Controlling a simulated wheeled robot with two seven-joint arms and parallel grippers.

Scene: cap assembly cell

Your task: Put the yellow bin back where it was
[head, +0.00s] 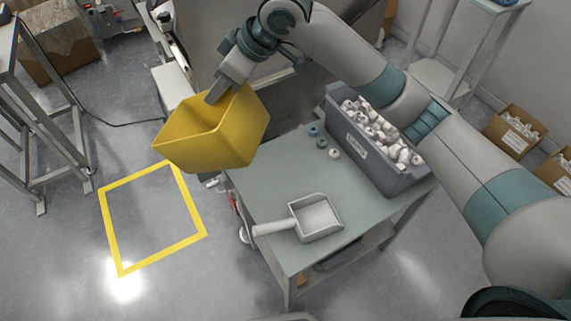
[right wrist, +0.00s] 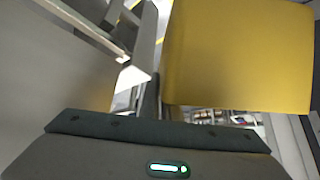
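The yellow bin (head: 225,140) hangs in the air at the left back corner of the grey-green table, its open top showing and the bin tilted. My right gripper (head: 217,92) is at the bin's back rim and appears shut on that wall; the fingertips are partly hidden. In the right wrist view the yellow bin (right wrist: 240,55) fills the upper right, beside a finger. A yellow square outline (head: 112,225) is marked on the floor, left of the table, and its inside is empty. My left gripper is in neither view.
The table (head: 262,190) holds a white scoop (head: 318,217), a grey bin (head: 385,170) of white caps, and several small round caps (head: 321,142). A metal frame stand (head: 35,150) is at the left. Cardboard boxes (head: 515,132) stand at the right. Floor around the outline is clear.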

